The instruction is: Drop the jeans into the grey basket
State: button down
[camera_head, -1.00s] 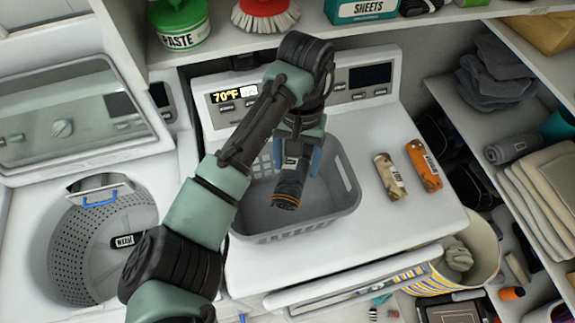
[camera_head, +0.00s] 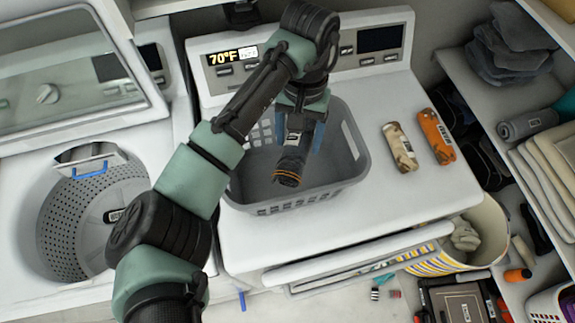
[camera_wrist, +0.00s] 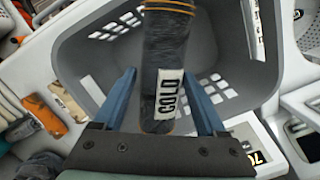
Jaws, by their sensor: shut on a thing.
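The jeans (camera_head: 291,163) are a dark rolled bundle with orange stitching at the lower end. The basket also surrounds the roll in the wrist view (camera_wrist: 238,80). I cannot tell how far the roll is above the basket floor.
A camouflage roll (camera_head: 400,148) and an orange roll (camera_head: 436,137) lie right of the basket. An open washer drum (camera_head: 75,235) is at left. Shelves with folded cloths (camera_head: 548,165) stand at right. A striped bin (camera_head: 478,235) holds grey cloth below. The machine's front right top is clear.

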grip_release()
jog(key=shift+r, duration=0.15)
notch_tip(320, 180, up, 13)
jog(key=w, duration=0.1)
jog(key=shift+w+d, duration=0.2)
jog(key=shift+w, duration=0.1)
dwell(0.4)
